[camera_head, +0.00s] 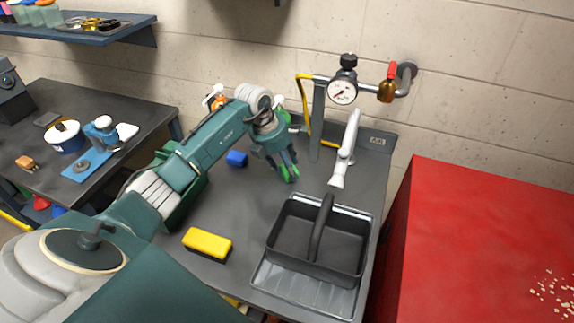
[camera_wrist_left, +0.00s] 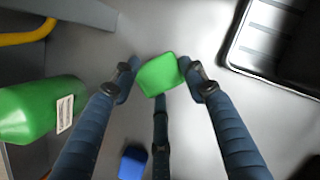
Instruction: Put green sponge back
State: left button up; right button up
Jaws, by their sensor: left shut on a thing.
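My left gripper (camera_head: 287,172) hangs over the grey worktop, left of the faucet and behind the black basket. In the left wrist view the gripper (camera_wrist_left: 159,70) is shut on the green sponge (camera_wrist_left: 160,74), with a fingertip on each side. In the head view only bits of green show between the fingers, and most of the sponge is hidden. The wrist view does not clearly tell how high the sponge is above the worktop. My right gripper is in neither view.
A black handled basket (camera_head: 345,228) stands on a ribbed metal drainer (camera_head: 300,288). A yellow sponge (camera_head: 207,244) and a blue block (camera_head: 237,158) lie on the worktop (camera_head: 225,205). A green bottle (camera_wrist_left: 38,110) shows at the wrist view's left. A red cabinet (camera_head: 480,230) stands at right.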

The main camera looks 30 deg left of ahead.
pick_arm(q)
jog(key=o, duration=0.7)
jog(key=shift+f, duration=0.1)
jog(key=o, duration=0.4)
jog(key=shift+r, duration=0.4)
jog(key=b+v, duration=0.2)
jog(key=v, duration=0.9)
jog(key=shift+r+b, duration=0.25)
jog(key=shift+b, duration=0.05)
jog(key=shift+s, duration=0.1)
